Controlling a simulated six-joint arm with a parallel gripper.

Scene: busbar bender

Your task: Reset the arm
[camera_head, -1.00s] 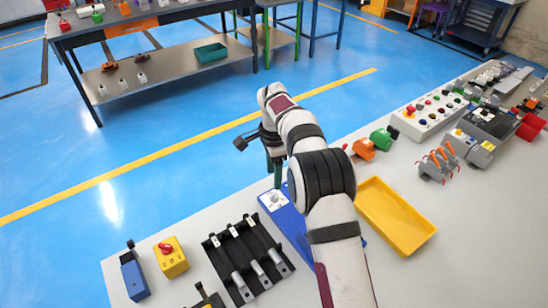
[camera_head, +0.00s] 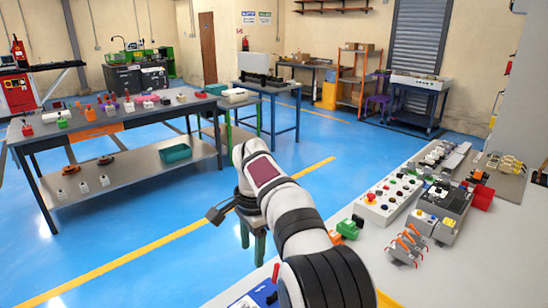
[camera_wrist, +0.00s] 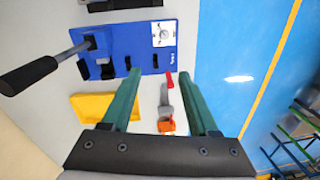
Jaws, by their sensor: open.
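My gripper (camera_wrist: 159,74) is open and empty in the wrist view, its two green fingers apart. In the head view my gripper (camera_head: 254,238) points down, seen against the blue floor beyond the bench edge. The blue bender plate (camera_wrist: 131,65) lies on the bench ahead of the fingertips in the wrist view. It carries a lever with a black grip (camera_wrist: 28,76) at its left and a light square dial plate (camera_wrist: 165,33) at its right. In the head view only a part of the blue plate (camera_head: 262,294) shows at the bottom edge; my arm hides the rest.
A yellow tray (camera_wrist: 88,106) lies beside the plate. A red-handled switch (camera_wrist: 166,94) and an orange part (camera_wrist: 166,126) are near the right finger. A push-button box (camera_head: 384,202) and several devices stand at the bench's right. Open floor lies beyond the edge.

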